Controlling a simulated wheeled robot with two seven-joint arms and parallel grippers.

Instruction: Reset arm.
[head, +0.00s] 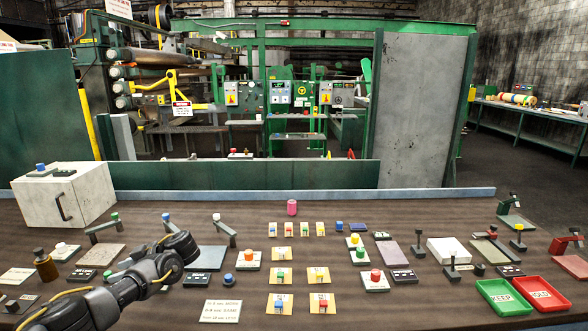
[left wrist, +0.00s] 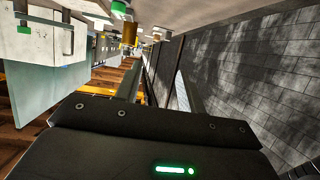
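My left arm (head: 95,305) comes in from the bottom left of the head view, dark with yellow cables, and reaches over the left part of the brown table. Its far end lies in front of the levers and plates there and partly hides them. In the left wrist view my left gripper (left wrist: 160,84) has its two fingers apart, with no object seen between them. My right arm and gripper are not in view.
The table (head: 255,210) carries several buttons, levers and plates. A white box (head: 65,196) stands at the back left. A green KEEP tray (head: 506,297) and a red HOLD tray (head: 541,294) lie at the right. A low green barrier (head: 240,175) runs behind the table.

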